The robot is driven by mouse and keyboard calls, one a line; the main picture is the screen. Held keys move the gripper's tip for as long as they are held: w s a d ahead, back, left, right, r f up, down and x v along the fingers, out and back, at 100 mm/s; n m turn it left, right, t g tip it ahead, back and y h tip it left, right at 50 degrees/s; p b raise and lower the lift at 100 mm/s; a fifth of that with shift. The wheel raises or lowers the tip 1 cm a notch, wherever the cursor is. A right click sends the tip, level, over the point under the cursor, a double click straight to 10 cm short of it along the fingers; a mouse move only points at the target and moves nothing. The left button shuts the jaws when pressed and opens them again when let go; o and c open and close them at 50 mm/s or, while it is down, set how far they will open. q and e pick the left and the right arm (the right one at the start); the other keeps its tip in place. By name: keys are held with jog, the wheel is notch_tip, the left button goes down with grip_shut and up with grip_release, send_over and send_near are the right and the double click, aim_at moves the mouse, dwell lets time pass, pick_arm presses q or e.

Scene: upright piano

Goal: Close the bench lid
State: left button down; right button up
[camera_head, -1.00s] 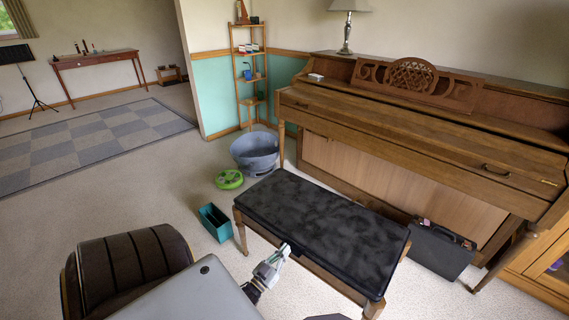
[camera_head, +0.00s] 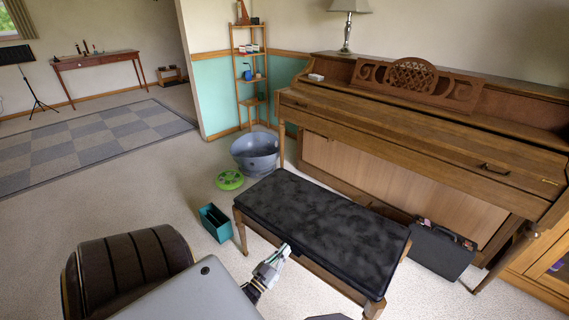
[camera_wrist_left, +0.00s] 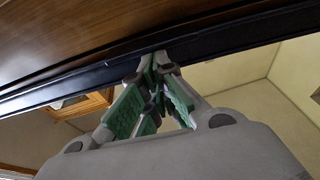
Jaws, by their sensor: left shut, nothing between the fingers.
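The piano bench has a black padded lid (camera_head: 320,225) on a wooden frame with legs (camera_head: 240,236). The lid lies about flat over the frame in the head view; I cannot tell if a small gap remains along its front edge. My left gripper (camera_head: 284,249) is shut and empty, its tips at the middle of the lid's front edge. In the left wrist view the green-padded fingers (camera_wrist_left: 158,65) meet at the lid's dark edge strip (camera_wrist_left: 95,82), with brown wood above it. I cannot tell whether they touch. My right gripper is not in view.
The upright piano (camera_head: 400,180) stands behind the bench, with a black case (camera_head: 441,250) at the right. A teal box (camera_head: 214,223), a green disc (camera_head: 229,180) and a grey tub (camera_head: 255,152) are to the left. A dark brown chair (camera_head: 125,260) is at the front left.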

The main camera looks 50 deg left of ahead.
pick_arm(q)
jog(key=v, duration=1.2)
jog(key=shift+d, duration=0.1)
dwell(0.5)
